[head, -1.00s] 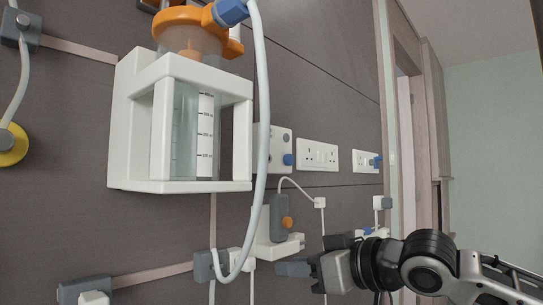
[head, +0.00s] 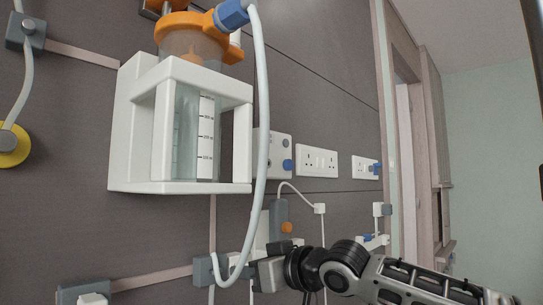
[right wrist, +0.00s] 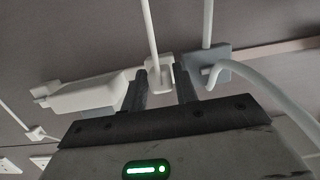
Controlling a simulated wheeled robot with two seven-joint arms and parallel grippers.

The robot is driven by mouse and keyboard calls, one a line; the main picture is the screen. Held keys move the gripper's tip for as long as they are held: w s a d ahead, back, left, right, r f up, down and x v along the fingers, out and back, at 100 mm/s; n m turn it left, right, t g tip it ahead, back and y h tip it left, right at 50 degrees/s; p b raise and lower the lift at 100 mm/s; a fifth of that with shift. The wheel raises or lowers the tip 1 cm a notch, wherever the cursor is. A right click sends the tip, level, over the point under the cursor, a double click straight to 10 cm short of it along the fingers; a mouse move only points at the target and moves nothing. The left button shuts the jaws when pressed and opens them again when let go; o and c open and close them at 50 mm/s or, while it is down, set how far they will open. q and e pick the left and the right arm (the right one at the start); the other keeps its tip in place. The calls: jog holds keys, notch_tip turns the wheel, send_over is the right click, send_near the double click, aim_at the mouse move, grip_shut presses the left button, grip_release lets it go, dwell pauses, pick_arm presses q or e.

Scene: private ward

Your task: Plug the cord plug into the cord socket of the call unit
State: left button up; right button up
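My right gripper (head: 252,272) is in front of the wall at lower centre, partly behind the hanging hose. In the right wrist view the right gripper (right wrist: 163,82) is open, its two dark fingers apart. A small white block with a cord, which looks like the cord plug (right wrist: 158,66), is between or just beyond the fingertips. No grip on it shows. A grey handset (head: 279,212) with an orange button (head: 286,227), apparently the call unit, is on the wall above the gripper. Its white holder (right wrist: 88,94) shows beside the fingers. I cannot make out the cord socket. My left gripper is out of view.
A grey clip (right wrist: 224,68) is right beside the white block. A thick pale hose (head: 263,130) loops down in front from a white-framed canister (head: 118,150). A small white cord box (head: 320,208) and wall outlets (head: 317,161) are to the right.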

grip_shut()
jog(key=f+v, duration=0.1)
jog(key=v, duration=0.5)
jog(key=shift+s+d+f+b, duration=0.2)
jog(key=shift+b, duration=0.25)
dwell(0.6)
